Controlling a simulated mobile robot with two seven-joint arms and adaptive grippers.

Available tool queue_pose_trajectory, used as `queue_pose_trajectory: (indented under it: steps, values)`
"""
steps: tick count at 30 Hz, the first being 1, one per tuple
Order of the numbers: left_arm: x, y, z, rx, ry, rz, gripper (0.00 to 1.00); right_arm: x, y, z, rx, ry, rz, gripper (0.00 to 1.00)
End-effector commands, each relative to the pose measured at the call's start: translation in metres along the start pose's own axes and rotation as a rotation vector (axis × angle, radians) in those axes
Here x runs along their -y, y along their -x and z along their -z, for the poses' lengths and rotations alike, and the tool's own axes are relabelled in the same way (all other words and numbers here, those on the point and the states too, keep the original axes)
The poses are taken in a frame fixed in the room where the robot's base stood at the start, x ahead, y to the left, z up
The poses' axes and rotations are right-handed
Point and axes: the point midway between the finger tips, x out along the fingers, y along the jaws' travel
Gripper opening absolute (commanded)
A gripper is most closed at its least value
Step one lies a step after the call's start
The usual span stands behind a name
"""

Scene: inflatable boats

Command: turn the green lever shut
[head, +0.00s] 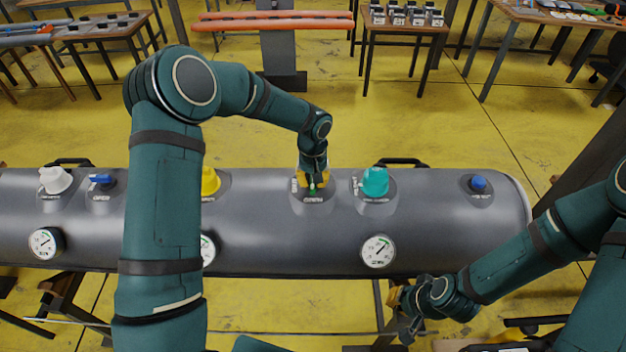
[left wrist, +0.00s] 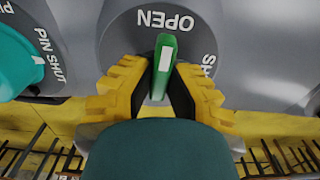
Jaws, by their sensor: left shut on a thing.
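The green lever (left wrist: 165,62) stands on a round grey plate (left wrist: 118,40) in the left wrist view, its white mark towards the word OPEN. Lettering starting "SH" shows to the right on the plate, partly hidden by a finger. My left gripper (left wrist: 157,88) has its yellow-padded fingers on both sides of the lever and is shut on it. In the head view my left gripper (head: 312,184) reaches down to the lever (head: 312,190) on top of the grey tube. My right gripper (head: 402,312) hangs in front of the tube, low in the picture; its fingers are unclear.
The long grey tube (head: 450,215) carries a teal valve (head: 375,181) just right of the lever, a yellow valve (head: 210,181) to the left, and a blue knob (head: 478,183) near its right end. A gauge (head: 378,251) sits on the near side. Tables stand behind.

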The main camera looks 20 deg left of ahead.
Motion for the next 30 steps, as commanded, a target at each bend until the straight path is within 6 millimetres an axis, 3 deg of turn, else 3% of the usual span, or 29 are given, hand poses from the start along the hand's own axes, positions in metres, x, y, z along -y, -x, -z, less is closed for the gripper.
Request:
queue_pose_trajectory:
  steps: [8,30]
  values:
    - [0.001,-0.002,-0.001,0.001,-0.159,0.000,0.00,-0.002,-0.007,-0.001,0.000,0.000,-0.001,0.00]
    - [0.007,-0.002,0.002,0.004,-0.854,0.000,0.00,-0.005,-0.016,-0.002,0.000,0.000,-0.003,0.00]
